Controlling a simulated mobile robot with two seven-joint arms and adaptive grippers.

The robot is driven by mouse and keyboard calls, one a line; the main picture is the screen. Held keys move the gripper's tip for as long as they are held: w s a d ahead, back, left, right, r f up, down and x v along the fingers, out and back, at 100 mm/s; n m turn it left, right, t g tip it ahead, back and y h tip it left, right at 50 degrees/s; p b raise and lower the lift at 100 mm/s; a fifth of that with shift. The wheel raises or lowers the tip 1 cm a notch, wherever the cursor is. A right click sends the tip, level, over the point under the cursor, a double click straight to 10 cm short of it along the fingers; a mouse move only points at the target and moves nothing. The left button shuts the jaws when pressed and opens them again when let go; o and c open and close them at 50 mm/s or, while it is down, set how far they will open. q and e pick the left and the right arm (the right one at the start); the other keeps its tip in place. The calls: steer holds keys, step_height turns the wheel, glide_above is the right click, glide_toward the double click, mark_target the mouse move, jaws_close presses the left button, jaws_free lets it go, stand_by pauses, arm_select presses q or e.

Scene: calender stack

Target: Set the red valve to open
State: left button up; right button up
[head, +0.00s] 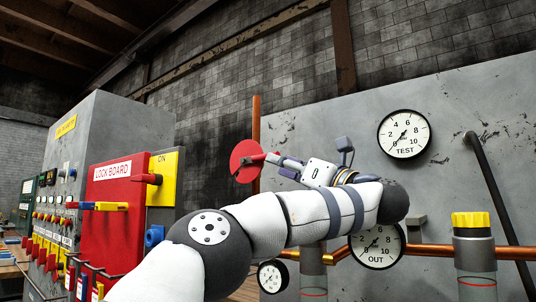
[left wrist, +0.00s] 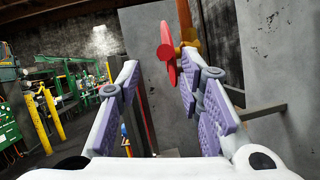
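The red valve (head: 245,162) shows in the head view as a round red disc in front of a vertical copper pipe (head: 256,118). My left gripper (head: 268,160) comes in from the right of the disc, its fingers overlapping the disc's right side. In the left wrist view, the left gripper (left wrist: 158,75) has its purple-padded fingers apart with nothing held between them. The red valve (left wrist: 167,52) stands near the right finger's tip, in front of an orange pipe (left wrist: 187,28); I cannot tell whether they touch. My right gripper is not in view.
A grey panel carries a TEST gauge (head: 404,134), an OUT gauge (head: 377,245) and an IN gauge (head: 272,277). A yellow-capped cylinder (head: 471,224) stands at right. A red lock board (head: 113,205) and control cabinet (head: 118,135) stand at left. A dark slanted bar (head: 496,190) is at far right.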

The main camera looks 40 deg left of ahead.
mark_target(265, 157)
arm_select(q)
steer(key=x, duration=0.7)
steer(key=shift+w, duration=0.2)
steer(key=shift+d, duration=0.1)
jaws_close()
